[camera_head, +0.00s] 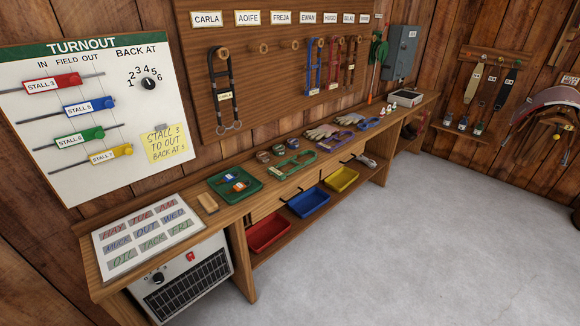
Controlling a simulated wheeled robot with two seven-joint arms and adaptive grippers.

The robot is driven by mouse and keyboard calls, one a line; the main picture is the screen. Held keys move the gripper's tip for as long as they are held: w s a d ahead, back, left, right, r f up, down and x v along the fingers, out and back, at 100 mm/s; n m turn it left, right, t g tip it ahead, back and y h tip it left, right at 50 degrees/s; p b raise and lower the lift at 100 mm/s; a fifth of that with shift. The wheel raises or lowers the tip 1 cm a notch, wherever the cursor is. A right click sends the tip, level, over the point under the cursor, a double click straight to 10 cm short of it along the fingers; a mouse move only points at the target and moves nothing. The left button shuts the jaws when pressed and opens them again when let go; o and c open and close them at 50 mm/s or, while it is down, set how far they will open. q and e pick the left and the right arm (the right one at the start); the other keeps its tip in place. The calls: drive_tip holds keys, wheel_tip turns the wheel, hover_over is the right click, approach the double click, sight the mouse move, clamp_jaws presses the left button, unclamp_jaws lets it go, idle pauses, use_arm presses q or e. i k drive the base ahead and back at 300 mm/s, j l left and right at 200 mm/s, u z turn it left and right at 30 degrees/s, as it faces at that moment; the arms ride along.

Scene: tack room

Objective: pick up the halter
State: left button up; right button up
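Several halters are in view. A black halter (212,78) hangs under the CARLA plate on the wall board. A blue halter (308,68), a red halter (333,65) and a brown halter (351,60) hang further right. The frame does not show which one is meant. Neither of my grippers is in view.
A green tray (217,184) with small items sits left of the green halter. Gloves (322,131) and brushes (264,156) lie behind the halters. Red (267,232), blue (309,202) and yellow (341,179) bins sit below. The grey floor (420,230) is clear.

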sight(273, 170)
drive_tip(key=i+l, duration=0.25)
drive_tip(key=i+l+u, duration=0.15)
drive_tip(key=l, duration=0.25)
drive_tip(key=i+l, duration=0.35)
drive_tip(key=i+l+u, duration=0.1)
drive_tip(key=i+l, duration=0.4)
drive_tip(key=l, duration=0.25)
drive_tip(key=i+l+u, duration=0.15)
drive_tip(key=l, duration=0.2)
drive_tip(key=i+l, duration=0.3)
drive_tip(key=l+u, duration=0.05)
drive_tip(key=l, duration=0.05)
